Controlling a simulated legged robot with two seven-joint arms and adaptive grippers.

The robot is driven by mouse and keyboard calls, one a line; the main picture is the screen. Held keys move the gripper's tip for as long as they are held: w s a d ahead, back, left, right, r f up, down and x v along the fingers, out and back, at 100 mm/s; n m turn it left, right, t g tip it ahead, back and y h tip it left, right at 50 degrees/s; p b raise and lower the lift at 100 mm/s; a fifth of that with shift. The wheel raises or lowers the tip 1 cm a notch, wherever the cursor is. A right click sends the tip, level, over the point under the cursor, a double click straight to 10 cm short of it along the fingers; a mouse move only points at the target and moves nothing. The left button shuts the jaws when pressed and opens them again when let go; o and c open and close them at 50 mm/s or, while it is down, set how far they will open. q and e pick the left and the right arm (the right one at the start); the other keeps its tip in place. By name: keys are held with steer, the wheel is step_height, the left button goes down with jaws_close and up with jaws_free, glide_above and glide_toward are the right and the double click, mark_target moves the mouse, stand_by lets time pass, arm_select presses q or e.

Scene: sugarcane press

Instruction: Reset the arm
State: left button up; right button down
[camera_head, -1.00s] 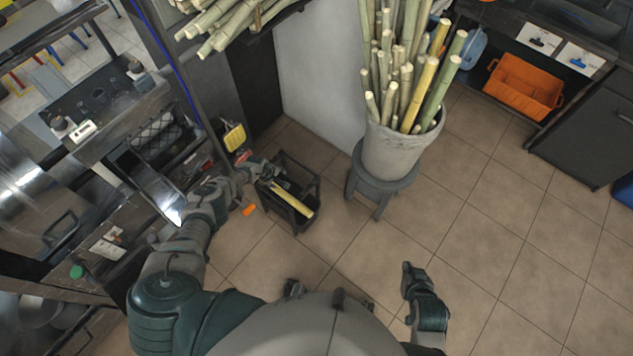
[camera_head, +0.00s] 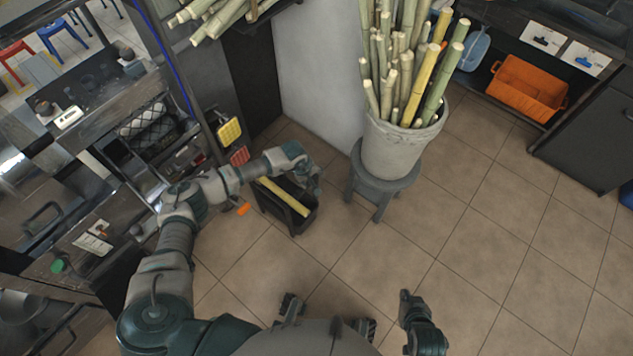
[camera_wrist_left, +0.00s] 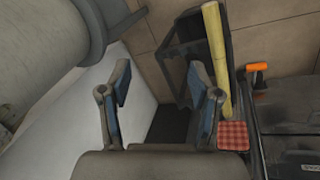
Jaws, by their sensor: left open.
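My left gripper (camera_head: 304,176) is above the black bin, over its far right side in the head view. In the left wrist view my left gripper (camera_wrist_left: 160,92) has its two blue-padded fingers spread with nothing between them. A yellow cane piece (camera_head: 284,197) lies in the black bin (camera_head: 293,226), slanting across it; it also shows in the left wrist view (camera_wrist_left: 215,55), apart from the fingers. My right gripper (camera_head: 412,304) hangs low at the bottom right of the head view, over bare floor; its fingers are too small to read.
A grey pot (camera_head: 398,148) of tall canes stands on a stool (camera_head: 378,185) right of the bin. The press counter (camera_head: 100,200) fills the left side. An orange crate (camera_head: 526,88) sits on the right shelf. The tiled floor at right is clear.

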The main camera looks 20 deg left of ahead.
arm_select(q)
steer(key=shift+s+d+r+m, duration=0.2)
steer(key=shift+d+r, duration=0.25)
steer(key=shift+r, duration=0.05)
steer(key=shift+s+d+r+m, duration=0.2)
steer(key=shift+d+r, duration=0.2)
steer(key=shift+r, duration=0.1)
arm_select(e)
steer(key=shift+s+d+f, duration=0.35)
steer(key=shift+d+f, duration=0.1)
steer(key=shift+f, duration=0.05)
